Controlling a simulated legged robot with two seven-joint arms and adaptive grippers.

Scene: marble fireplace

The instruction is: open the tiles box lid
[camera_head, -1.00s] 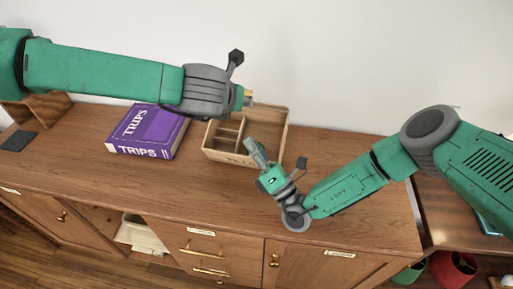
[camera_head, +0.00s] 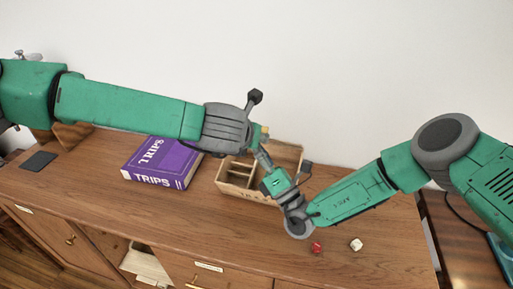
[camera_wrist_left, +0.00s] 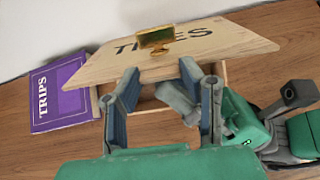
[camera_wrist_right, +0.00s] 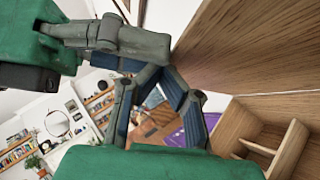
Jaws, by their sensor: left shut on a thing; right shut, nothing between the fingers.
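The tiles box (camera_head: 235,189) is a light wooden box with compartments on the wooden cabinet. Its lid (camera_head: 287,154) is raised at the back. In the left wrist view the lid (camera_wrist_left: 212,52) lies tilted, with dark lettering and a gold handle (camera_wrist_left: 155,38). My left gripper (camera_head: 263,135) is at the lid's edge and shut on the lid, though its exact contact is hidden. My right gripper (camera_head: 260,158) is shut and empty, over the box and close to the lid. In the right wrist view the lid's wooden face (camera_wrist_right: 270,45) fills the upper right.
A purple book (camera_head: 162,163) lies left of the box. A red die (camera_head: 317,247) and a white die (camera_head: 356,244) lie near the front right. A dark flat square (camera_head: 38,161) lies at the far left. The cabinet front is clear near the box.

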